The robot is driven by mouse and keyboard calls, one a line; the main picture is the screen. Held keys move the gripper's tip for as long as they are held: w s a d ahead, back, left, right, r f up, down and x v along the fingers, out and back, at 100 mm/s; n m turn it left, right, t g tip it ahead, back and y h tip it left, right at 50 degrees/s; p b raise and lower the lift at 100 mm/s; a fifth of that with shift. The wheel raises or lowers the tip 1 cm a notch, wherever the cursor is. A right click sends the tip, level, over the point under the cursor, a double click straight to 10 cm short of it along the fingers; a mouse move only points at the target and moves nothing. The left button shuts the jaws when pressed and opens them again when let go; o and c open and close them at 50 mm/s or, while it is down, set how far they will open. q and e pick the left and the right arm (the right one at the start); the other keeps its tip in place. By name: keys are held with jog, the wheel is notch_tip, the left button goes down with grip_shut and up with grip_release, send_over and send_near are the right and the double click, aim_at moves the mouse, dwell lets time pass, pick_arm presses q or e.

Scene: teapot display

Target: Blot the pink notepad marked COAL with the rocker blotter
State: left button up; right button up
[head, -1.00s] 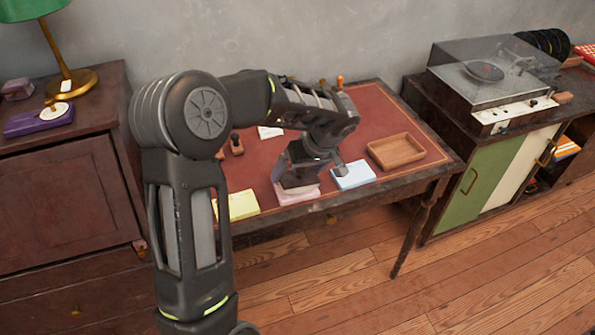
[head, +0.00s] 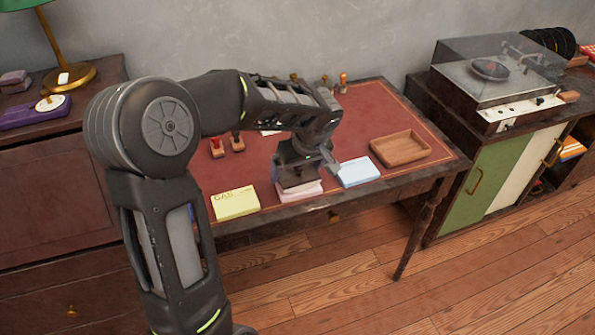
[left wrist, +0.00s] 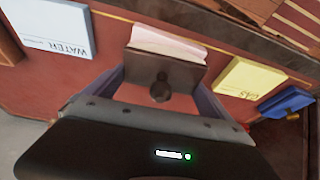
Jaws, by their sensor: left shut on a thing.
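The pink notepad (head: 301,194) lies near the front edge of the desk, and it also shows in the left wrist view (left wrist: 170,42). Its lettering is hidden. The rocker blotter (left wrist: 165,73) is a dark brown block with a round knob; in the head view (head: 297,181) it is over the pink notepad. I cannot tell for certain whether it touches the paper. My left gripper (head: 299,166) is shut on the blotter, its fingers on either side of the knob in the left wrist view. My right gripper is in neither view.
A yellow notepad marked GAS (head: 236,204) lies left of the pink one, and a blue notepad (head: 358,172), marked WATER in the wrist view, lies right. A wooden tray (head: 400,150) sits further right. Several stamps (head: 237,143) stand behind. A blue object (left wrist: 285,102) lies beyond GAS.

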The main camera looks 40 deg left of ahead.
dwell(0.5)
pick_arm(q)
jog(key=shift+a+t, duration=0.1)
jog(key=shift+t, duration=0.2)
jog(key=shift+s+b, duration=0.15)
jog(key=shift+b, duration=0.65)
jog(key=shift+s+a+n+t+h+b, duration=0.2)
jog(key=shift+n+t+h+b, duration=0.1)
jog(key=shift+t+h+b, duration=0.45)
jog(key=shift+d+y, duration=0.1)
jog(key=shift+y, duration=0.15)
jog(key=shift+w, duration=0.15)
jog(key=shift+w+d+f+g+y, duration=0.15)
jog(key=shift+g+y, duration=0.25)
jog(key=shift+g, duration=0.45)
